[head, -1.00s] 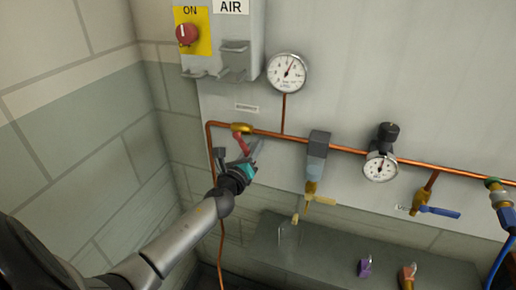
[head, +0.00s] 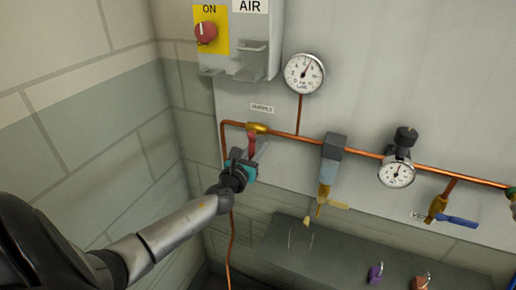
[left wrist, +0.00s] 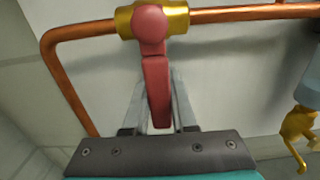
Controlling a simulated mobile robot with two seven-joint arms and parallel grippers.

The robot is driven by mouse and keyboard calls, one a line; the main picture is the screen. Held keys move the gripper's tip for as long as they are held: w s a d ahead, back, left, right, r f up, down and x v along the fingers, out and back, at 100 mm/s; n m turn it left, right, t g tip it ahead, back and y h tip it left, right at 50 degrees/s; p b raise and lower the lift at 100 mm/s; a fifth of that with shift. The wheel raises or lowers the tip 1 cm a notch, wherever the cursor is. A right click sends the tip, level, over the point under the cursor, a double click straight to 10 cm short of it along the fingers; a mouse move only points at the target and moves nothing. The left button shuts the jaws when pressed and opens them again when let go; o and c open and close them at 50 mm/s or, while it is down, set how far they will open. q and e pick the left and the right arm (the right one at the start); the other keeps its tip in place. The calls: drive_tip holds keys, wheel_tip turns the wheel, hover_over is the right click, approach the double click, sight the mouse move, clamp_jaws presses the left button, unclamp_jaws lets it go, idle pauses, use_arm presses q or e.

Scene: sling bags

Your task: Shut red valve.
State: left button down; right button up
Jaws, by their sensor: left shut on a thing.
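The red valve is a red lever handle (head: 252,142) on a brass body (head: 259,128) set in the copper pipe, left of centre in the head view. In the left wrist view the red handle (left wrist: 157,85) hangs down from the brass body (left wrist: 152,18), roughly square to the horizontal pipe. My left gripper (head: 254,155) is at the handle from below. In the left wrist view its two fingers (left wrist: 160,105) stand one on each side of the handle, shut on it. My right gripper is not in view.
The copper pipe (head: 362,153) runs right along the grey panel (head: 420,80), past a gauge (head: 304,73), a filter (head: 331,160), a regulator gauge (head: 397,173) and a blue-handled valve (head: 457,220). A ledge below holds a purple padlock (head: 375,273) and a red one (head: 421,283). A block wall stands left.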

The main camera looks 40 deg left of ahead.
use_arm(q)
drive_tip(key=c, duration=0.7)
unclamp_jaws()
drive_tip(key=shift+s, duration=0.1)
drive_tip(key=shift+b+v, duration=0.3)
drive_tip(key=shift+v, duration=7.25)
drive_tip(key=shift+d, duration=0.1)
